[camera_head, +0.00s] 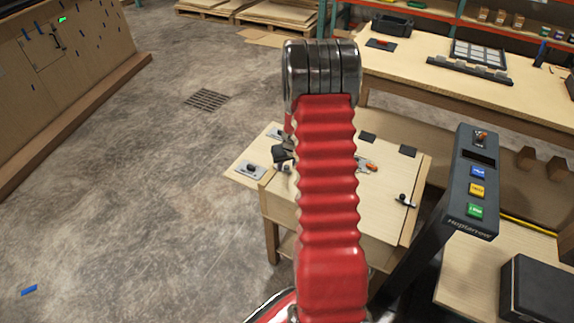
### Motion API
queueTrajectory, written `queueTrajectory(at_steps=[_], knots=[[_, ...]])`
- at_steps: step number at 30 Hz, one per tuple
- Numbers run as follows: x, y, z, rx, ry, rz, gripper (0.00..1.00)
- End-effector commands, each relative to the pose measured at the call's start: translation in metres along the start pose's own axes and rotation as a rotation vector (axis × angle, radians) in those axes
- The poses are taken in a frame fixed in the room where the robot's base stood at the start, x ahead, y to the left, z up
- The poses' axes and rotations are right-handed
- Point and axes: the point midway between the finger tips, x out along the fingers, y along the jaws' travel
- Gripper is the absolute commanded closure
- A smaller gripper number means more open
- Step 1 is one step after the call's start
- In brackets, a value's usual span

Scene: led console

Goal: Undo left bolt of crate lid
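The wooden crate (277,213) stands on the floor in the middle, its pale lid (385,222) partly hidden behind my red arm. A bolt with a black knob on a grey plate (250,169) sits at the lid's left side. Another black-knobbed bolt (404,201) is at the right side. Whether the left bolt is slid shut or drawn back is too small to tell. My gripper (284,154) shows only as a dark part beside the arm, over the left part of the lid, close to the left bolt. Its fingers are mostly hidden, and I cannot tell whether they touch anything.
A black console (476,185) with blue, yellow and green buttons stands right of the crate. A workbench (425,93) is behind, and a low table with a black box (540,288) is at lower right. Open floor (150,220) lies left, with a drain grate (207,99).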

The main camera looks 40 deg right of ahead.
Motion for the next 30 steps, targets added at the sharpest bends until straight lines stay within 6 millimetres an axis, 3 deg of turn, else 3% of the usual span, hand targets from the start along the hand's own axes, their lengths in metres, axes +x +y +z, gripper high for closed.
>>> queueTrajectory(at_steps=[3,18,30], knots=[[-0.0002,-0.0002,-0.0002,0.0,0.0,0.0,0.64],[-0.0004,-0.0005,-0.0003,0.0,0.0,0.0,0.99],[-0.0005,-0.0005,-0.0004,0.0,0.001,0.0,1.0]])
